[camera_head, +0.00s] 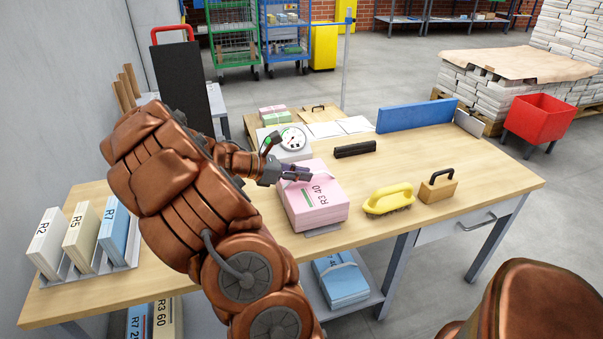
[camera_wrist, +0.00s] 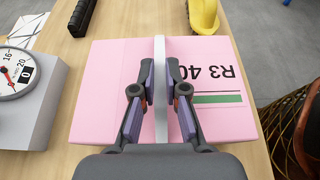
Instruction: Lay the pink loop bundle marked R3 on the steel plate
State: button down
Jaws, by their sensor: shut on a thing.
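The pink bundle marked R3 40 (camera_head: 316,204) is at the middle of the wooden table, its top label up. It also fills the middle of the wrist view (camera_wrist: 105,85), with a pale loop (camera_wrist: 160,62) across its top. My gripper (camera_head: 302,172) is above the bundle, and its fingers (camera_wrist: 160,80) are shut on the loop from both sides. A thin grey metal plate edge (camera_head: 325,231) shows under the bundle's front side; the rest of that plate is hidden. I cannot tell whether the bundle presses on it or hovers just above.
A dial scale (camera_head: 289,143) stands just behind the bundle. A yellow-handled brush (camera_head: 389,200), a wooden block with black handle (camera_head: 438,187) and a black bar (camera_head: 355,149) lie to the right. A rack of bundles (camera_head: 110,262) stands at left. The table's front right is clear.

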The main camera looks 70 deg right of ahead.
jog(key=shift+f, duration=0.3)
jog(key=c, duration=1.2)
grip_release()
jog(key=shift+o, duration=0.3)
jog(key=shift+f, duration=0.15)
jog(key=v, duration=1.2)
